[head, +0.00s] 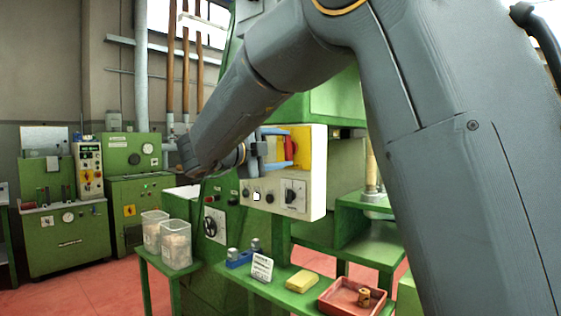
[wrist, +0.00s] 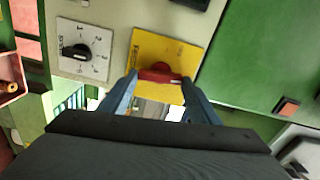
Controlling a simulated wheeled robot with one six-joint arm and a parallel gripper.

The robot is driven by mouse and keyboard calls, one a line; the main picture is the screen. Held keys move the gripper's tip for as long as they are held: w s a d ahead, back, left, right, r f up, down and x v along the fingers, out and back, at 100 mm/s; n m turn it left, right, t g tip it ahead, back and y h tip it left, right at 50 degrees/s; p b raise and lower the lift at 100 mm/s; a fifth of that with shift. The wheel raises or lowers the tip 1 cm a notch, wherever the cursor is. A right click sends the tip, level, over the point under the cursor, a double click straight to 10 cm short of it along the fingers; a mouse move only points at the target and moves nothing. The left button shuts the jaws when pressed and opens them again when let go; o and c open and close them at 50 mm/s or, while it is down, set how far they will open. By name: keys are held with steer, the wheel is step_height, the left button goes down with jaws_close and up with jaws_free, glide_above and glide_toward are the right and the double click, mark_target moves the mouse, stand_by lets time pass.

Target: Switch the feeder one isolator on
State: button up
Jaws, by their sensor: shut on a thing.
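The isolator is a red rotary handle (wrist: 160,75) on a yellow plate (wrist: 171,45) in the wrist view. In the head view the yellow plate (head: 304,148) is at the upper right of a cream control panel (head: 316,193), with the red handle (head: 290,150) partly hidden by my gripper (head: 284,149). In the wrist view the blue fingers of my gripper (wrist: 159,82) close on the two ends of the red handle. The handle lies roughly across the picture there. Any on or off marks on the plate are too small to read.
A black selector knob on a white dial (wrist: 83,50) is beside the yellow plate; the dial also shows below it in the head view (head: 294,194). A green bench below holds a red tray (head: 348,297), a yellow block (head: 302,281) and a small white sign (head: 262,268).

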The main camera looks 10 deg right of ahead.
steer(key=shift+m+b, duration=0.7)
steer(key=o, duration=1)
steer(key=shift+o, duration=0.2)
steer(key=b+v, duration=0.1)
steer(key=v, duration=0.7)
steer(key=shift+w+d, duration=0.1)
